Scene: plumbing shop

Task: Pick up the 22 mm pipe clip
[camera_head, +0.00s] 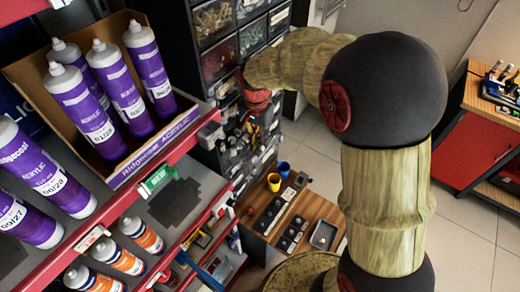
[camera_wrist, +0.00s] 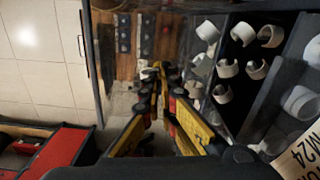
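Several white ring-shaped clips (camera_wrist: 228,68) sit in dark bins on the right of the wrist view; no readable label shows which is the 22 mm pipe clip. My gripper (camera_wrist: 162,74) has yellow fingers that reach up the middle of the wrist view, left of these clips. Its fingertips lie close together, with a small pale patch (camera_wrist: 148,72) beside them. I cannot tell whether this is a held part or background, or whether the fingers are fully shut. In the head view my arm reaches toward the dark drawer rack, and the gripper is hard to make out there.
A dark drawer rack (camera_head: 218,60) stands beyond the shelf of purple acrylic tubes (camera_head: 92,110) at left. A low wooden table (camera_head: 262,222) carries yellow and blue cups. A red cabinet (camera_head: 478,150) stands at right, with clear tiled floor before it.

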